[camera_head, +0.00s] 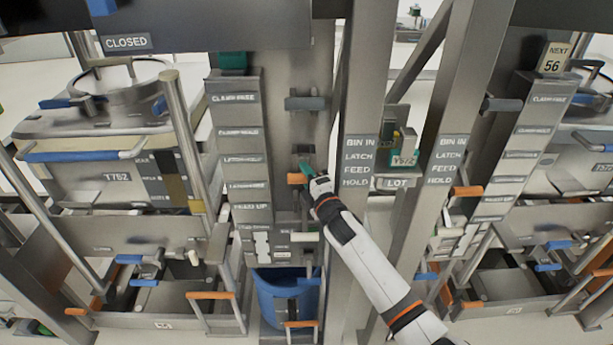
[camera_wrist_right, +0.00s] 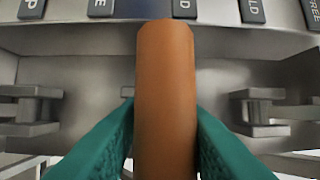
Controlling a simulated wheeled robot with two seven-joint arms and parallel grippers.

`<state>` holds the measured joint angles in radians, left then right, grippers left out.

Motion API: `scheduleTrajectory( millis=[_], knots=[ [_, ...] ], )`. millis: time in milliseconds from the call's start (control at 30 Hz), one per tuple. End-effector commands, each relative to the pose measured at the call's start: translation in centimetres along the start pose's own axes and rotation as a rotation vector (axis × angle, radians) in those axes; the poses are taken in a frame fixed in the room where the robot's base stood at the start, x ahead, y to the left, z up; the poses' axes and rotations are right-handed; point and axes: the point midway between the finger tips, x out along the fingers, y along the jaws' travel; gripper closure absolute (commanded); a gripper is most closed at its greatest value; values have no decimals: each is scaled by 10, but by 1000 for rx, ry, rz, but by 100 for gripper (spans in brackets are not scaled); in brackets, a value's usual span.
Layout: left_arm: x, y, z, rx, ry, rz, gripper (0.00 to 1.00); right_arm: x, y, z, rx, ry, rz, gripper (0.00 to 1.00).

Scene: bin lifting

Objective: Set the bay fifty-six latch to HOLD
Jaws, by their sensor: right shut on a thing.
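My right gripper (camera_head: 307,173) reaches in from the bottom right and is shut on an orange lever handle (camera_head: 295,179). In the right wrist view, the gripper's teal fingers (camera_wrist_right: 165,145) sit on both sides of the orange handle (camera_wrist_right: 165,85). In the head view, the handle is beside a grey post (camera_head: 358,115) lettered BIN IN, LATCH, FEED, HOLD, at about the height of HOLD. A second post (camera_head: 447,125) has the same lettering, with another orange lever (camera_head: 467,191) near HOLD. A sign (camera_head: 553,58) reading NEXT 56 tops the right column. My left gripper is out of view.
A lidded metal bin (camera_head: 115,180) stands at left, under a CLOSED sign (camera_head: 127,42). A blue bin (camera_head: 285,297) is low in the middle. A green tag (camera_head: 404,160) sits above a LOT plate (camera_head: 397,183) between the posts. Bars and handles crowd both sides.

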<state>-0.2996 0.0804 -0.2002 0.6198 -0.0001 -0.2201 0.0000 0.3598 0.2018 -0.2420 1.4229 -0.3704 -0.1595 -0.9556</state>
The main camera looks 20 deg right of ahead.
Motion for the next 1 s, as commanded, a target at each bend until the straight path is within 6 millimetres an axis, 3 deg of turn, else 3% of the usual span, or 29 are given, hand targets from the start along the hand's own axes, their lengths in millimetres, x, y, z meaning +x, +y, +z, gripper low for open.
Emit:
scheduleTrajectory(
  millis=[33,833,867,967,1000],
  knots=[
    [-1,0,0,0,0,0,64,4,-19,-4,-10,1,-38,100],
    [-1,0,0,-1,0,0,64,4,-19,-4,-11,1,-38,100],
    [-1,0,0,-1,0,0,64,4,-19,-4,-11,1,-38,69],
    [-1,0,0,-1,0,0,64,4,-19,-3,-10,0,-37,53],
    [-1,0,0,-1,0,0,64,4,-18,-3,-9,0,-34,53]
  ],
)
